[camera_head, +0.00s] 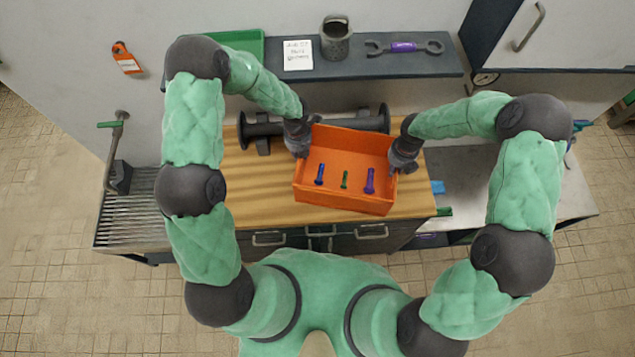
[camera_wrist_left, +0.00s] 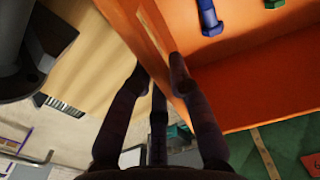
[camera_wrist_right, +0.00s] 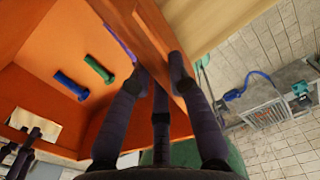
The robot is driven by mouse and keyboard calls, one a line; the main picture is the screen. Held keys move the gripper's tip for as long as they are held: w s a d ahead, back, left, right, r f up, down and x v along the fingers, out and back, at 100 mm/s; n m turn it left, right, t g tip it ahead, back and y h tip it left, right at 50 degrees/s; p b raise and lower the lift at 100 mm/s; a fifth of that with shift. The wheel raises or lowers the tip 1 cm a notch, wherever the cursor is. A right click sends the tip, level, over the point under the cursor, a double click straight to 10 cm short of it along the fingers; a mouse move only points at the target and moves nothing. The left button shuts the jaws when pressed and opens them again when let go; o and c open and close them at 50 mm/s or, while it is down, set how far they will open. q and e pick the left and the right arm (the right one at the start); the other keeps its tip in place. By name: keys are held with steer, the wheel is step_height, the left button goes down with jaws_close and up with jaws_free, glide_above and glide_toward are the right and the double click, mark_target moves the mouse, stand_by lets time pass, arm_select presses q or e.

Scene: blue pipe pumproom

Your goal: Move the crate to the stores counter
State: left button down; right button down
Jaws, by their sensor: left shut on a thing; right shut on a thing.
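An orange open crate (camera_head: 345,203) is over the wooden worktop, between my two grippers. Inside lie a blue bolt (camera_head: 320,174), a green bolt (camera_head: 345,179) and a purple bolt (camera_head: 369,181). My left gripper (camera_head: 300,150) is shut on the crate's left wall; its fingers straddle that wall in the left wrist view (camera_wrist_left: 165,80). My right gripper (camera_head: 397,166) is shut on the right wall, and its fingers straddle it in the right wrist view (camera_wrist_right: 160,75). I cannot tell whether the crate touches the worktop. Which surface is the stores counter is not clear.
A dark flanged pipe (camera_head: 262,129) lies behind the crate on the wooden worktop (camera_head: 265,190). A grey shelf (camera_head: 375,65) above holds a mug (camera_head: 335,38), a spanner (camera_head: 404,47) and a green tray (camera_head: 240,43). A draining grid is left; a grey counter (camera_head: 475,175) is right.

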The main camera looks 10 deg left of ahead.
arm_select(q)
steer(key=shift+f+b, duration=0.3)
steer(key=shift+f, duration=0.05)
arm_select(e)
steer(key=shift+f, duration=0.35)
arm_select(q)
steer(key=c, duration=1.6)
jaws_free()
steer(key=shift+f, duration=0.1)
arm_select(e)
steer(key=c, duration=1.5)
jaws_free()
steer(key=shift+f, duration=0.15)
arm_select(q)
steer(key=o, duration=0.4)
arm_select(e)
steer(key=o, duration=0.3)
steer(key=shift+o, duration=0.2)
steer(key=shift+r, duration=0.55)
arm_select(q)
step_height(320, 180, up, 12)
steer(key=shift+r, duration=0.1)
arm_select(e)
step_height(320, 180, up, 11)
arm_select(q)
steer(key=shift+s, duration=0.1)
arm_select(e)
steer(key=shift+s, duration=0.1)
